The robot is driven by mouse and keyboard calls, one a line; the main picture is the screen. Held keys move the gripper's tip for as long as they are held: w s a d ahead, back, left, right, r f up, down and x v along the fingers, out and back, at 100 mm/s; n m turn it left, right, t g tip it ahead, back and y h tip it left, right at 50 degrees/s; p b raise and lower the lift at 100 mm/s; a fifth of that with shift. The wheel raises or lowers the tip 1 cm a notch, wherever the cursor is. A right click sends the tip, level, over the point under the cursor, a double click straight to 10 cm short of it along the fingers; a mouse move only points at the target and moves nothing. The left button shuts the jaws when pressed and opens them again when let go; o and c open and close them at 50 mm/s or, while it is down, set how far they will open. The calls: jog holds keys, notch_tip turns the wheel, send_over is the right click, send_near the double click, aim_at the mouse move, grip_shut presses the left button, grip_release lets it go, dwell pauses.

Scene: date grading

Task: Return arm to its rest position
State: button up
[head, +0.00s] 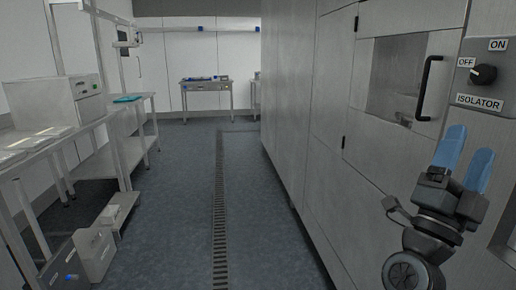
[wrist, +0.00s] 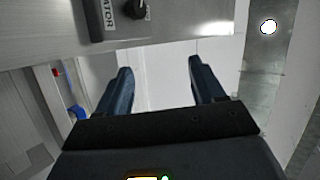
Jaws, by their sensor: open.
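My gripper (head: 465,160) is at the right of the head view, raised with its two blue fingers pointing up. It is open and nothing is between the fingers. In the wrist view the fingers (wrist: 160,82) stand apart with a pale surface beyond them. In the head view the gripper is below the isolator switch (head: 484,74), a black knob on a steel panel marked ON, OFF and ISOLATOR. The knob also shows at the top of the wrist view (wrist: 137,9). The gripper looks apart from the panel, but the exact gap is unclear.
A steel cabinet wall with a windowed door and black handle (head: 428,88) runs along the right. A bench with a white machine (head: 55,102) stands at the left, with bins (head: 95,254) on the floor below. The aisle with a drain grate (head: 220,200) is clear. A table (head: 206,86) stands far back.

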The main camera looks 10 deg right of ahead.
jog(key=s+a+f+n+t+y, duration=0.4)
jog(key=s+f+n+y, duration=0.45)
jog(key=n+y, duration=0.25)
jog(key=s+a+f+n+t+y, duration=0.4)
jog(key=s+f+n+y, duration=0.4)
jog(key=f+n+y, duration=0.3)
jog(key=s+a+f+g+y, duration=0.1)
jog(key=s+a+f+g, duration=0.2)
jog(key=s, duration=0.6)
jog(key=s+a+f+n+g+y, duration=0.1)
jog(key=s+a+f+g, duration=0.2)
jog(key=s, duration=0.7)
jog(key=shift+s+a+f+g, duration=0.2)
jog(key=shift+a+g, duration=0.35)
jog(key=shift+g, duration=0.65)
